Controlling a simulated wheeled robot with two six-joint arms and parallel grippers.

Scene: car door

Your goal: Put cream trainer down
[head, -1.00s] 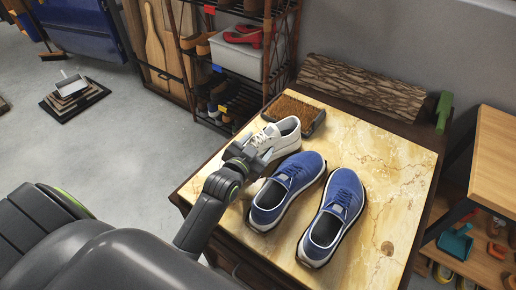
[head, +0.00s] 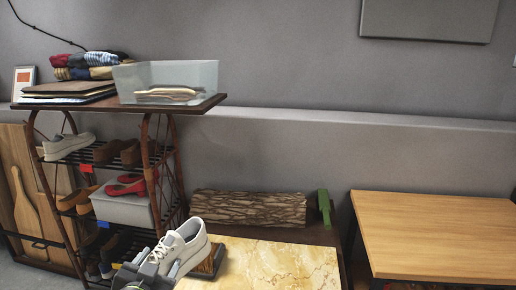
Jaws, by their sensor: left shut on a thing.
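The cream trainer (head: 190,243) shows at the bottom of the head view, toe up and tilted. My left gripper (head: 155,270) is shut on it at its lower left part, and the fingers hide some of that part. The trainer appears in front of the marbled tabletop's (head: 268,266) left edge and the brush mat; I cannot tell whether it touches anything below. A similar pale trainer (head: 66,145) sits on the upper shelf of the shoe rack (head: 165,190) at left. My right gripper is not in view.
A bark log (head: 250,208) and a green object (head: 324,207) lie behind the marbled top. A wooden table (head: 435,236) stands at right. The rack holds red shoes (head: 130,184), brown shoes and a grey box; a clear bin (head: 168,82) stands on top. The visible marbled surface is clear.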

